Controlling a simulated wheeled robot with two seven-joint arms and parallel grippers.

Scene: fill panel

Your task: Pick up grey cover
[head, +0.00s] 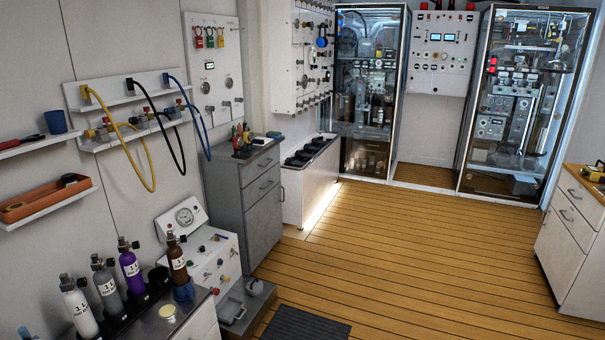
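Neither of my grippers is in view. I cannot tell for sure which thing is the grey cover. A small, light grey rounded piece (254,286) sits on a low grey box (240,308) by the floor at lower middle-left.
White, grey and purple bottles (131,265) stand in a black rack on the lower-left bench. A white gauge panel (195,240) and grey cabinet (245,195) line the left wall. A dark mat (305,325) lies in front. The wooden floor (400,250) is clear. White drawers (570,240) stand right.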

